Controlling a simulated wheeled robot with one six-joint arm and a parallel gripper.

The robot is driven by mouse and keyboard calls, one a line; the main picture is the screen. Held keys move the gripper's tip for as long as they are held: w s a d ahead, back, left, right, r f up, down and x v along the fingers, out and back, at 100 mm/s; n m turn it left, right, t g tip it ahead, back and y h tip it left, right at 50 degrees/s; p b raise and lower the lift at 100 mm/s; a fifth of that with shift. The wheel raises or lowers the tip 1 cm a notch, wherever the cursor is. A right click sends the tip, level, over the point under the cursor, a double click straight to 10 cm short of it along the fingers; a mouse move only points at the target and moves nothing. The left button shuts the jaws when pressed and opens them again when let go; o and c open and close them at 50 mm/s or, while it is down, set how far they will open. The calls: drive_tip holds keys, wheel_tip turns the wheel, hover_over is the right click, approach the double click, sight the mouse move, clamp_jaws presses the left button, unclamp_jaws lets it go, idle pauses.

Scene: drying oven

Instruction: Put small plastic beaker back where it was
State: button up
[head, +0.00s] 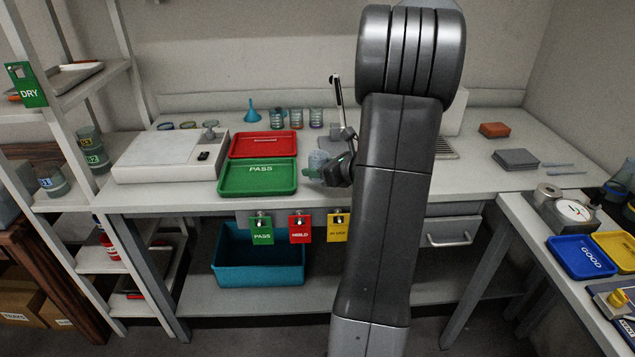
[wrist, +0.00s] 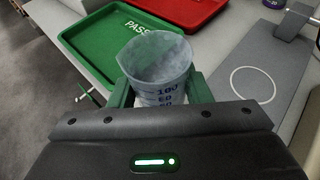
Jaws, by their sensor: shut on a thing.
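The small plastic beaker (wrist: 158,72) is translucent with blue volume marks and looks upright and empty in the wrist view. My gripper (wrist: 155,92) is shut on it, with a green finger on each side. In the head view the beaker (head: 318,160) shows at my gripper (head: 328,172), just right of the green PASS tray (head: 258,178) near the bench's front edge. My arm hides part of the bench to the right. Whether the beaker touches the bench cannot be told.
A red tray (head: 263,144) lies behind the green one. A grey plate with a white circle (wrist: 250,80) is to the right in the wrist view. Several glass beakers (head: 296,118) and a blue funnel (head: 251,112) stand at the back. Coloured tags (head: 300,228) hang from the front edge.

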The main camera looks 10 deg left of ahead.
sight(318, 180)
drive_tip(key=shift+f, duration=1.75)
drive_tip(key=shift+f+b, duration=0.1)
drive_tip(key=shift+b, duration=0.2)
drive_tip(key=o, duration=1.1)
drive_tip(key=shift+o, duration=0.2)
drive_tip(key=shift+d+r, duration=0.1)
drive_tip(key=shift+r, duration=0.15)
drive_tip(key=v, duration=1.2)
drive_tip(key=shift+p, duration=0.3)
drive_tip(key=shift+f, duration=0.15)
